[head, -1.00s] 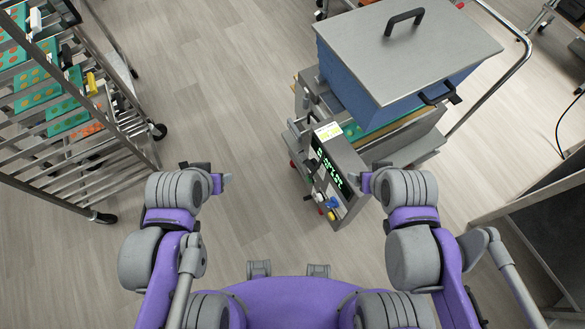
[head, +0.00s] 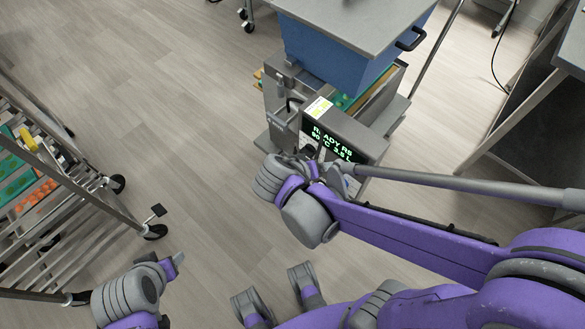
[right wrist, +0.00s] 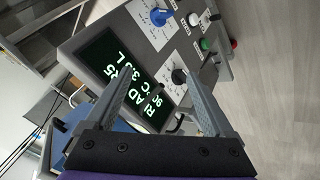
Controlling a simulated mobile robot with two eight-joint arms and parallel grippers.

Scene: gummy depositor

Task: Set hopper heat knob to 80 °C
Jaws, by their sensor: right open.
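The depositor's control panel (head: 355,132) has a lit green display (head: 337,145); it also shows tilted in the right wrist view (right wrist: 142,75). The readout includes a temperature that looks like 90 °C. In the right wrist view a black knob (right wrist: 179,76) with a pale dial sits just below a blue knob (right wrist: 160,20). I cannot read their labels. My right gripper (right wrist: 160,76) is open, its fingers on either side of the black knob's area; contact cannot be told. In the head view my right gripper (head: 325,168) hides the knobs. My left gripper (head: 174,262) hangs over the floor, away from the panel.
The blue hopper (head: 335,55) with its grey lid (head: 345,15) stands behind the panel. Green and red buttons (right wrist: 205,44) sit near the panel's edge. A tray rack (head: 60,185) stands at left and a dark table (head: 535,115) at right. Open floor lies between rack and depositor.

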